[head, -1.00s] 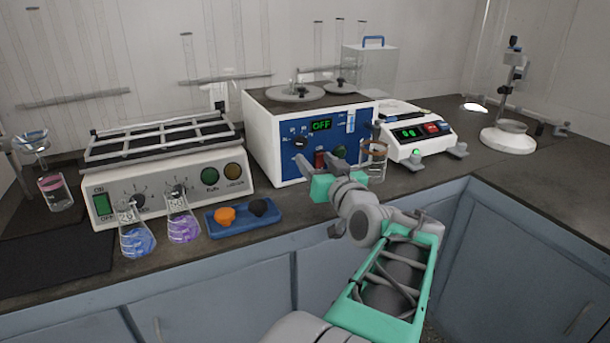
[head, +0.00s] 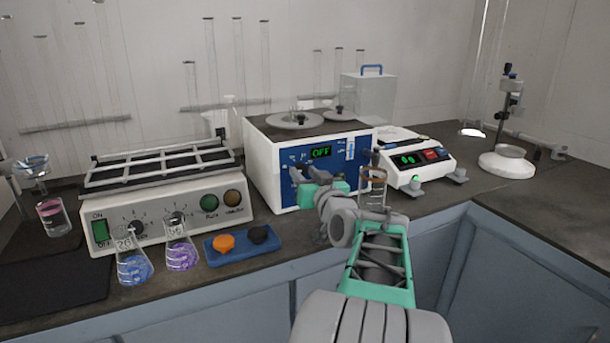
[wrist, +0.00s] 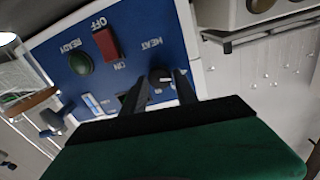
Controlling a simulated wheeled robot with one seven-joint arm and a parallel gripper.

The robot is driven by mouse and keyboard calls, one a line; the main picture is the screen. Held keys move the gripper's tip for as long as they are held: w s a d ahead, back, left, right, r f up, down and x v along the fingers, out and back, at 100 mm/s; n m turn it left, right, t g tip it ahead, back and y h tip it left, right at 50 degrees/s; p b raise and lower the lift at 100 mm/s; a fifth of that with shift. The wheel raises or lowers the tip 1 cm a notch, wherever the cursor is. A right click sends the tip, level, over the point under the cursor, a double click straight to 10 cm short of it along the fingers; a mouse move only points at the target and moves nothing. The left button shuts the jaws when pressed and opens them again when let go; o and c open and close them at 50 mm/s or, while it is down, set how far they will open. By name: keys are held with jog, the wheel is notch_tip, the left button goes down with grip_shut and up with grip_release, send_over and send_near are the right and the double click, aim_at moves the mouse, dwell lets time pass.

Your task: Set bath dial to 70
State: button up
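The bath (head: 258,178) is a white box with a blue front panel, and its green display (head: 321,152) reads OFF. My gripper (head: 303,172) is in front of the left part of this panel and hides most of its controls in the head view. In the wrist view, the black bath dial (wrist: 160,76) shows between the tips of my open gripper (wrist: 161,73), by the HEAT label. The fingers stand apart on either side of it. I cannot tell whether they touch it. The red OFF/ON switch (wrist: 107,44) and green READY lamp (wrist: 80,63) are beside it.
A shaker (head: 165,205) stands left of the bath, with two flasks (head: 133,262) and a blue tray (head: 243,246) in front. A glass beaker (head: 373,188) stands close to the bath's right front. A balance (head: 420,165) is further right.

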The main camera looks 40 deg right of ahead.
grip_shut()
